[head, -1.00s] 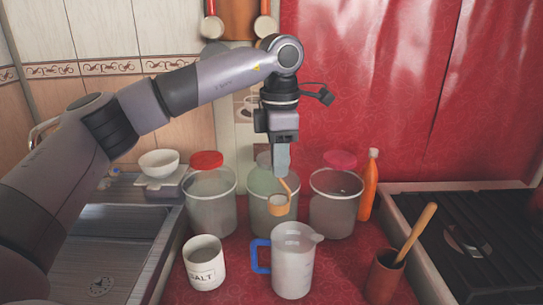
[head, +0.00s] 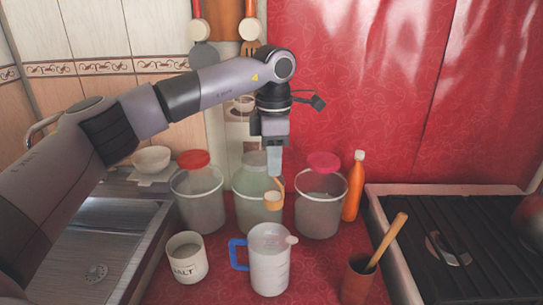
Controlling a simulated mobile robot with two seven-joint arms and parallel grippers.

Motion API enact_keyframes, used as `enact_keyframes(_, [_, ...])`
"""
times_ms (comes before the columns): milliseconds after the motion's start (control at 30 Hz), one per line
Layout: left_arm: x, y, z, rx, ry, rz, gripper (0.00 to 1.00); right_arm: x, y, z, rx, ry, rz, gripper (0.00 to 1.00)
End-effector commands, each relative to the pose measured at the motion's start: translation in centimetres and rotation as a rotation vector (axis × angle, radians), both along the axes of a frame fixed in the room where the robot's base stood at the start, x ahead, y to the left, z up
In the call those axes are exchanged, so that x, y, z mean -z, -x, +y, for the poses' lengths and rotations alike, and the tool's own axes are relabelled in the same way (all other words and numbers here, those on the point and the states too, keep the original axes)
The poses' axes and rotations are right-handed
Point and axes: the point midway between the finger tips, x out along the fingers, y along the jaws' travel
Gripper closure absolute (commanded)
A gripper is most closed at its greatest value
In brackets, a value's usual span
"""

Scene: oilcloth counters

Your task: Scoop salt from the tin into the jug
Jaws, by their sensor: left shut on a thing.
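The white salt tin (head: 187,258), lettered "SALT", stands upright on the red oilcloth at the front left. The jug (head: 269,260), whitish and see-through with a blue handle on its left and a spout on its right, stands to the right of the tin. My left gripper (head: 275,170) points down and is shut on an orange-tan scoop (head: 273,202). The scoop's cup hangs above and behind the jug, in front of the middle canister. Its pale top may be salt, but it is too small to tell. My right gripper is not in view.
Behind stand a red-lidded canister (head: 200,200), a middle canister (head: 247,213) and a pink-lidded canister (head: 319,210), with an orange bottle (head: 354,186) beside them. A brown pot (head: 357,281) with a wooden handle stands right of the jug. A sink lies left, a stove (head: 440,230) right.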

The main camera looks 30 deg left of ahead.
Motion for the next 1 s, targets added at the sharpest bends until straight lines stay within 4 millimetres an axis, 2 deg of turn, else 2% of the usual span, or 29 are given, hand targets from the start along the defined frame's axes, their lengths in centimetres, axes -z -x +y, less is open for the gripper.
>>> enact_keyframes(233, [1.5, 1.4, -0.4, 0.003, -0.017, -0.046, 1.00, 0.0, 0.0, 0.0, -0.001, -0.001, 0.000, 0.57])
enact_keyframes(300, [2.5, 1.8, -0.5, 0.001, -0.023, -0.065, 1.00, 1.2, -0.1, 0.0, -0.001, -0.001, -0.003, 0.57])
enact_keyframes(500, [3.7, 3.0, -1.0, 0.002, -0.037, -0.111, 1.00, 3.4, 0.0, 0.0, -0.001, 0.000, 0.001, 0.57])
enact_keyframes(733, [4.4, 3.8, -1.3, -0.001, -0.049, -0.143, 1.00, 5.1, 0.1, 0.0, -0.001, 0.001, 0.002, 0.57])
enact_keyframes(1000, [4.6, 4.2, -1.4, -0.002, -0.055, -0.157, 1.00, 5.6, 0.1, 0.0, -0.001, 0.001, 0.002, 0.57])
